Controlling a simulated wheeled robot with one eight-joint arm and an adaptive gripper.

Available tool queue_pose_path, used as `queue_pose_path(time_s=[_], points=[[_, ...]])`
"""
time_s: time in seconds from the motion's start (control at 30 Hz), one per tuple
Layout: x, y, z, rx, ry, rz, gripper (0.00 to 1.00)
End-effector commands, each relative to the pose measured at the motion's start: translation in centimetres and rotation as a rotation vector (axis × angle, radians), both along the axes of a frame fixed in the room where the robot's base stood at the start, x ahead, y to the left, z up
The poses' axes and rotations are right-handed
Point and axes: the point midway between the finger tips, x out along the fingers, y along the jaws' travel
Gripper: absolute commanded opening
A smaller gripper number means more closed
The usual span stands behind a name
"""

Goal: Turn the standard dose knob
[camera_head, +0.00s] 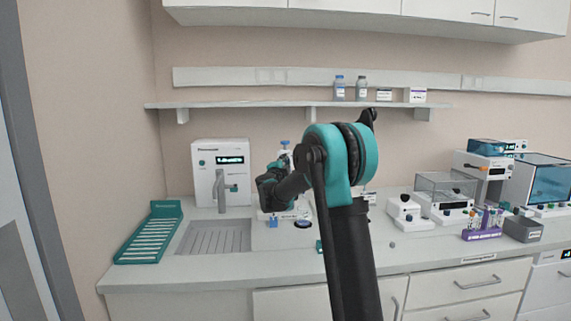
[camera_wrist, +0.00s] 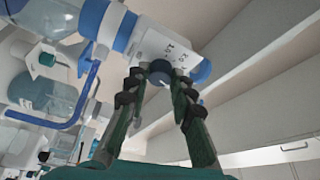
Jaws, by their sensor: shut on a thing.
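The dose knob (camera_wrist: 160,67) is a small dark blue round knob on the white dispenser head (camera_wrist: 152,43), beside printed dose marks. In the wrist view my gripper (camera_wrist: 159,80) reaches up to it, with one finger at each side of the knob, shut on it. Blue collars sit on both sides of the white head. In the head view my gripper (camera_head: 270,192) is at the dispenser (camera_head: 285,152), whose blue top shows above my arm. My arm and gripper hide most of the dispenser and the knob there.
A white water unit (camera_head: 205,165) and a teal rack (camera_head: 150,235) stand at the left, by a grey drain grid (camera_head: 213,238). Small bottles (camera_head: 340,87) stand on the wall shelf. Balances and a purple tube rack (camera_head: 481,229) stand at the right.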

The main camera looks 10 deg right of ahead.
Motion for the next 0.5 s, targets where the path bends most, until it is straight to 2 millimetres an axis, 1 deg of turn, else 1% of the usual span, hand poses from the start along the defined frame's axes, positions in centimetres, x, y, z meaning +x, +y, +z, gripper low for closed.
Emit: queue_pose_path(time_s=[0.2, 0.5], points=[[-0.03, -0.06, 0.0, 0.043, 0.0, -0.001, 0.0], [-0.03, -0.07, -0.01, 0.05, 0.0, -0.001, 0.0]])
